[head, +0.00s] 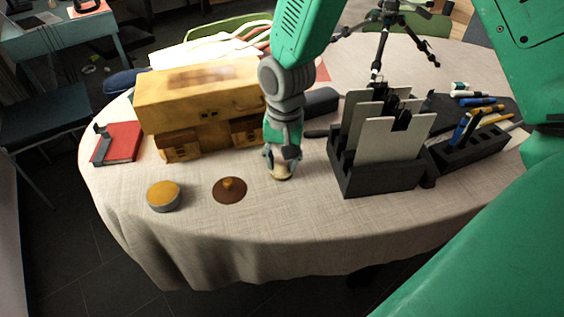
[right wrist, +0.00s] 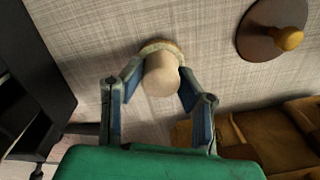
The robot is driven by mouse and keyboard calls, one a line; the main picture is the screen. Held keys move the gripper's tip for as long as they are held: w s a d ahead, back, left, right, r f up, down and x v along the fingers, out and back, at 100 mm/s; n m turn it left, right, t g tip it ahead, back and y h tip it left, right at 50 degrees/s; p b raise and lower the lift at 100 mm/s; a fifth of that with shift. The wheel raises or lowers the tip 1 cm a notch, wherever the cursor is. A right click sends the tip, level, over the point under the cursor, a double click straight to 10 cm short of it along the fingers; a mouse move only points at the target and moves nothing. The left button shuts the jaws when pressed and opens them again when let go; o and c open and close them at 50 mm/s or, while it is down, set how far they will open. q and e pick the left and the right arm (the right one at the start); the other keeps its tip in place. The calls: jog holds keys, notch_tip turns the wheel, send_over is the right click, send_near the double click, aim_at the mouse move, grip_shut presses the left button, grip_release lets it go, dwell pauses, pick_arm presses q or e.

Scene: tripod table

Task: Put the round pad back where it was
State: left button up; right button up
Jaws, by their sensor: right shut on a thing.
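My right gripper (head: 281,163) points down over the pale tablecloth, between the brown disc and the black rack. In the right wrist view its fingers (right wrist: 157,80) are shut on a cream cylinder-handled piece (right wrist: 162,76) with a round tan-edged base. Its pale lower edge shows under the fingers in the head view (head: 282,175). I cannot tell whether it touches the cloth. A brown disc with a knob (head: 230,190) lies on the cloth to its left; it also shows in the right wrist view (right wrist: 262,40). A round orange-topped tin (head: 163,195) stands further left. My left gripper is out of view.
A yellow-brown chest (head: 200,100) stands behind, with a red book (head: 118,143) to its left. A black rack (head: 375,180) with pale panels stands right of the gripper, beside a black pen holder (head: 470,152). The front cloth is clear.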

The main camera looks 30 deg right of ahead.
jog(key=shift+a+r, duration=0.1)
jog(key=o, duration=1.1)
jog(key=shift+d+f, duration=0.2)
jog(key=shift+d, duration=0.15)
jog(key=shift+r, duration=0.15)
notch_tip(320, 180, up, 12)
jog(key=p, duration=0.3)
jog(key=shift+s, duration=0.15)
